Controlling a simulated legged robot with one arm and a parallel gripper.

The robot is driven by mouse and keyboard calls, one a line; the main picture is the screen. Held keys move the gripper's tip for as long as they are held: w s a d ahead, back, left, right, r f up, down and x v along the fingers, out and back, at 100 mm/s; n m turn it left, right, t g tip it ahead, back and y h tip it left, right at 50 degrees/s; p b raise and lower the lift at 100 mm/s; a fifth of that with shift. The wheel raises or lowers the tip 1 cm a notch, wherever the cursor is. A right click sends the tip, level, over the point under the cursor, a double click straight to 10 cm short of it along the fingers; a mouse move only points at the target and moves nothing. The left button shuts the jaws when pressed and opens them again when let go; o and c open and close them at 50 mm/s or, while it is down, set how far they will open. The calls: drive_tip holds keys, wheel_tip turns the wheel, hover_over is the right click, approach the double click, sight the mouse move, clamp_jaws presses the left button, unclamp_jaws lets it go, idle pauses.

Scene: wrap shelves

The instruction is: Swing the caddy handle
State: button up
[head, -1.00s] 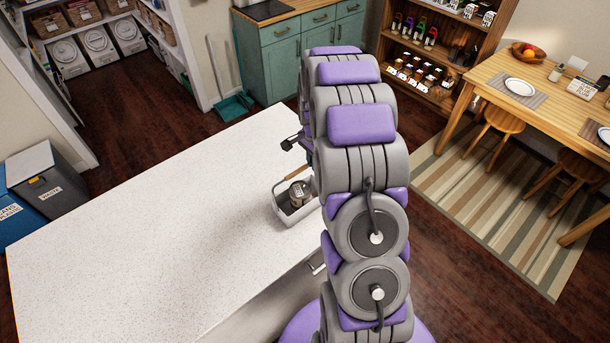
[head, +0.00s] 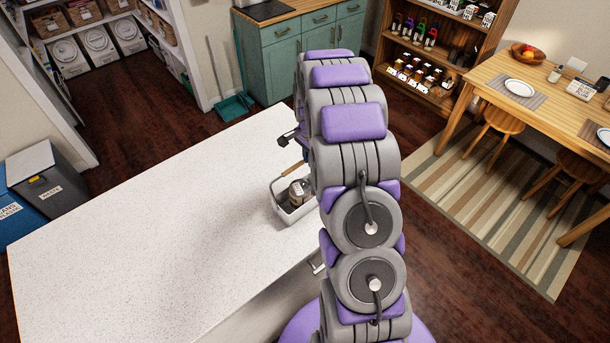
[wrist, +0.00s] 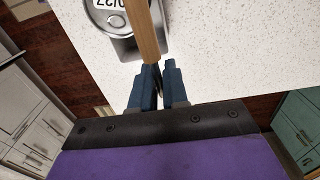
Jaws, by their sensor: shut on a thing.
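The caddy (head: 294,216) is a small light-grey tray near the edge of the white counter, partly hidden behind my arm in the head view. Its wooden handle (head: 292,167) shows above its far side. A lidded jar or can (head: 299,192) sits inside it. In the wrist view the handle (wrist: 146,30) runs down to the blue fingers of my gripper (wrist: 160,68), which are closed at its near end. The caddy's rim (wrist: 122,46) and the lid (wrist: 108,18) show beside the handle. In the head view my gripper (head: 289,138) is mostly hidden by my arm.
The white counter (head: 150,220) is clear to the left of the caddy. Bins (head: 45,182) stand beyond its left side. Teal cabinets (head: 300,65) stand behind, and a dining table (head: 545,100) with stools is at the right.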

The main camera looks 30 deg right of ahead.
drive_tip(key=shift+w+f, duration=0.1)
drive_tip(key=shift+w, duration=0.2)
drive_tip(key=shift+d, duration=0.15)
drive_tip(key=shift+w+f, duration=0.35)
drive_tip(key=shift+w, duration=0.1)
drive_tip(key=shift+w+a+f, duration=0.15)
drive_tip(key=shift+w+a, duration=0.05)
drive_tip(key=shift+w, duration=0.25)
drive_tip(key=shift+w+a+f, duration=0.1)
drive_tip(key=shift+w+a, duration=0.05)
drive_tip(key=shift+w, duration=0.3)
